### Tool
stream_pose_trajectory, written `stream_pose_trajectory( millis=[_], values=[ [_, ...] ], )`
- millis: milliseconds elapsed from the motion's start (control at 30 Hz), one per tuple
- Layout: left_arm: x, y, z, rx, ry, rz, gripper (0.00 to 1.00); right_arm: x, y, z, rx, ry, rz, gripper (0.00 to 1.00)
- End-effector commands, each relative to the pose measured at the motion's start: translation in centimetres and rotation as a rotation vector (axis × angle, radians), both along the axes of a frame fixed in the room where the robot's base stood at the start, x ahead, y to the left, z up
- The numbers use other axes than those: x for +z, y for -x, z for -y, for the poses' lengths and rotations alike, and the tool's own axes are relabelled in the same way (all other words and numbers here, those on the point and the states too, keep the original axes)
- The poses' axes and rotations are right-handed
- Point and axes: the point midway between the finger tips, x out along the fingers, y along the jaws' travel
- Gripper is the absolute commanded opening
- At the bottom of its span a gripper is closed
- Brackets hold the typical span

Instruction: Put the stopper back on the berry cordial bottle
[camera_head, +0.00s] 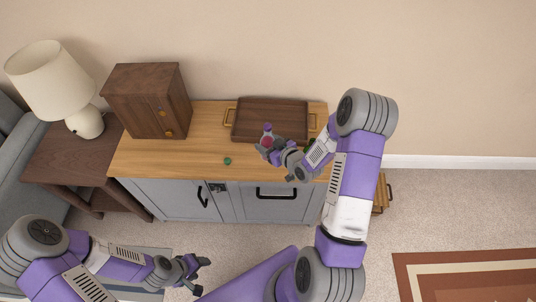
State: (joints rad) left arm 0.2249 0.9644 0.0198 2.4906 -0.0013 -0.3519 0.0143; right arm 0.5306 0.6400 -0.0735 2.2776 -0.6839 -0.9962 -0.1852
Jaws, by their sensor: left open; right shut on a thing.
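The berry cordial bottle (267,142) shows as a small dark red shape between the fingers of my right gripper (265,143). My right gripper is shut on it over the wooden cabinet top, in front of the tray. The fingers hide much of the bottle, and I cannot tell whether its base touches the wood. A small green piece (227,161), which looks like the stopper, lies near the front edge of the cabinet top, left of the bottle and apart from it. My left gripper (203,276) is open and empty, low in front of the cabinet.
A brown tray (270,105) with brass handles lies at the back of the cabinet top (210,125). A dark wooden box (148,100) stands at its left. A lamp (55,85) stands on a side table (70,155). The wood between box and tray is clear.

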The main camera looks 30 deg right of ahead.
Motion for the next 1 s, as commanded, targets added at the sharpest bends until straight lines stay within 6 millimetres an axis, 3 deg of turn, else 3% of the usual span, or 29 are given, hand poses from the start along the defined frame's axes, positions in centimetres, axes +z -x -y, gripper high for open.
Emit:
stream_pose_trajectory(
  millis=[400,700,1000],
  values=[
    [-0.3,0.0,0.0,0.0,0.0,0.0,0.57,-0.7,-0.1,0.0,0.0,0.001,0.005,0.0],
    [-1.7,0.0,0.0,0.0,0.0,0.0,0.57,-4.4,-0.1,0.0,0.0,0.002,0.004,0.0],
    [-1.6,0.0,0.0,0.0,0.0,0.0,0.57,-4.3,-0.1,0.0,0.0,0.002,0.005,0.0]
  ],
)
